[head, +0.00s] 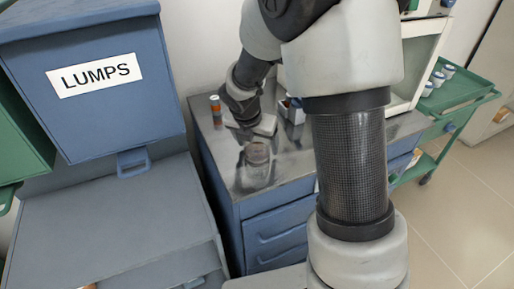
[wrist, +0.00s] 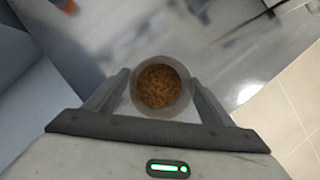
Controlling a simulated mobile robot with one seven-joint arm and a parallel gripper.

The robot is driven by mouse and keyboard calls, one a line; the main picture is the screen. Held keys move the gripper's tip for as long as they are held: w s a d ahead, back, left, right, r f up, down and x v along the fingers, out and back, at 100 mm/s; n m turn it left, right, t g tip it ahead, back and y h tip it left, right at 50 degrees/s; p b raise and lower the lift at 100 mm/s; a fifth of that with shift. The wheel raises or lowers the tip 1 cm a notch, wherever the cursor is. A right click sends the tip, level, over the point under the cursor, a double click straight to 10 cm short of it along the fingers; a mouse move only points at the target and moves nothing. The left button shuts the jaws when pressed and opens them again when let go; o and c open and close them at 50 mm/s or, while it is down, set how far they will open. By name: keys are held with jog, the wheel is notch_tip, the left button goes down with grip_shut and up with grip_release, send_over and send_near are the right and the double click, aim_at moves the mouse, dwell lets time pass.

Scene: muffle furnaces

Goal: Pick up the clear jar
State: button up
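The clear jar (head: 257,153) stands on the grey metal top of the blue cabinet. In the wrist view the jar (wrist: 161,87) shows from above as a pale round rim with brown, grainy contents. My gripper (wrist: 160,80) is open, with one finger on each side of the jar's outline. The gaps between fingertips and jar are very small, and I cannot tell whether they touch. In the head view my gripper (head: 247,136) is just behind and above the jar, and its fingertips are hard to make out.
A blue bin labelled LUMPS (head: 95,110) is on the left. A green cart (head: 470,88) with several small jars stands at the right.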

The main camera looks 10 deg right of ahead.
jog(key=c, duration=0.9)
notch_tip(320, 180, up, 10)
jog(key=p, duration=0.3)
jog(key=shift+p, duration=0.4)
jog(key=o, duration=0.5)
jog(key=c, duration=0.4)
